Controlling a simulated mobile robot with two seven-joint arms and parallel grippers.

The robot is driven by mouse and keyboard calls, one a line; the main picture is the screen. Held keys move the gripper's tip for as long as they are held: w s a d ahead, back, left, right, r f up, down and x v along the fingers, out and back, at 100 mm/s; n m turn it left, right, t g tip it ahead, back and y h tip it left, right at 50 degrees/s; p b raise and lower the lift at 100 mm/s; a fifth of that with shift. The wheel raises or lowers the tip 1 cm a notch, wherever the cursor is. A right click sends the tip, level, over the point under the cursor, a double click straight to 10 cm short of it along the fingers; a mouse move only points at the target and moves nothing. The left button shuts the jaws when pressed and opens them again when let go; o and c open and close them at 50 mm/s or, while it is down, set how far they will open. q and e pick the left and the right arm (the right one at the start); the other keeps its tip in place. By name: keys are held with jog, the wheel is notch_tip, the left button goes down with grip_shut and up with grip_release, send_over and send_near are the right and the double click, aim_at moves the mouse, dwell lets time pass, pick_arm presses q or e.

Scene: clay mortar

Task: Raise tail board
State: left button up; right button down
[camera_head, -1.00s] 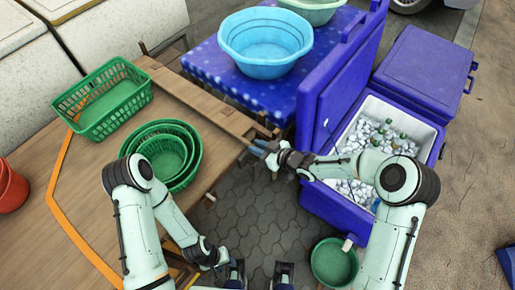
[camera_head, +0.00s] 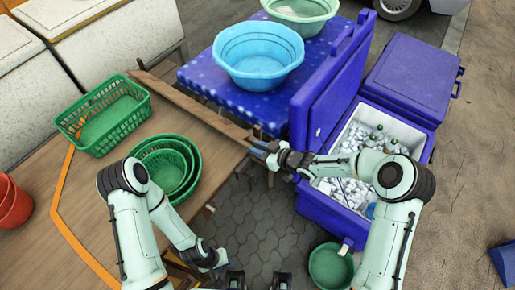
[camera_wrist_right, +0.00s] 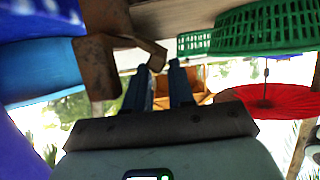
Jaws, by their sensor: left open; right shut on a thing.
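The tail board (camera_head: 195,104) is a long brown wooden plank along the far edge of the wooden bed (camera_head: 75,245). It stands tilted up, showing a narrow face. My right gripper (camera_head: 261,149) is at the board's near right end, shut on it. In the right wrist view the fingers (camera_wrist_right: 166,82) reach a brown wooden piece (camera_wrist_right: 150,50); the exact contact is hard to see. My left gripper (camera_head: 221,259) is open and empty at the lower middle, beside the bed's near edge, apart from the board.
A blue table (camera_head: 215,85) with basins stands behind the board. An open blue cooler (camera_head: 330,205) with ice and bottles is at right. A green tub (camera_head: 331,268) stands on the paving.

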jog(key=shift+w+d+f, duration=0.1)
jog(key=shift+w+d, duration=0.05)
jog(key=shift+d, duration=0.15)
jog(key=c, duration=1.1)
grip_release()
jog(key=shift+a, duration=0.1)
jog(key=v, duration=1.3)
jog(key=shift+p, duration=0.3)
